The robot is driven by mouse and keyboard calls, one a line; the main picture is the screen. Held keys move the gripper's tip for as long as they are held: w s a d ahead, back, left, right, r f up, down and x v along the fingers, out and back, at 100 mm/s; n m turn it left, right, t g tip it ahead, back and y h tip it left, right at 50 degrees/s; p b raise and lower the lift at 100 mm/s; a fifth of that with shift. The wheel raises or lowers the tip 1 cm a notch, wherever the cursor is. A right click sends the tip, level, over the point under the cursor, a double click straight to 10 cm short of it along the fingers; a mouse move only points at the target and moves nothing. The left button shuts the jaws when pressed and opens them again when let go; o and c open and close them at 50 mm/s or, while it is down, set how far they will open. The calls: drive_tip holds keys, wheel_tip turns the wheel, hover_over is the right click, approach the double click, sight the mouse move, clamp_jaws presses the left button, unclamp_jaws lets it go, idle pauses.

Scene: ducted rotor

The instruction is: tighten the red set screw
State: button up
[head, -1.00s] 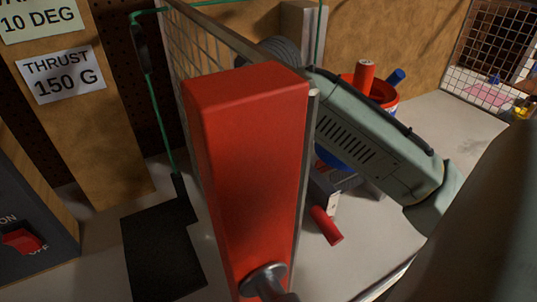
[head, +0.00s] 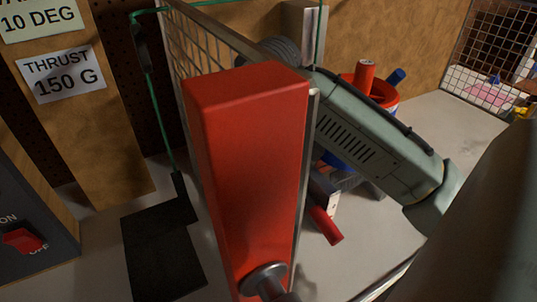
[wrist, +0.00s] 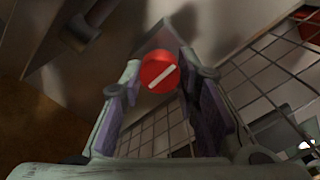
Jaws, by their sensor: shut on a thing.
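The red set screw (wrist: 158,72) shows in the wrist view as a round red head with a pale diagonal stripe across its face. My gripper (wrist: 160,66) has one finger on each side of this head and is shut on it. Another red cylinder (head: 327,226) sticks out low down.
A tall red post (head: 250,165) with a metal knob (head: 264,279) stands close in front. A mesh guard (head: 205,50) is behind it. A black plate (head: 160,245) lies on the bench, and a red ON/OFF switch (head: 22,240) is at left.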

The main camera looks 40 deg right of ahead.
idle(0.4)
drive_tip(key=o, duration=1.2)
drive_tip(key=shift+c, duration=0.2)
wheel_tip(320, 180, up, 12)
idle(0.4)
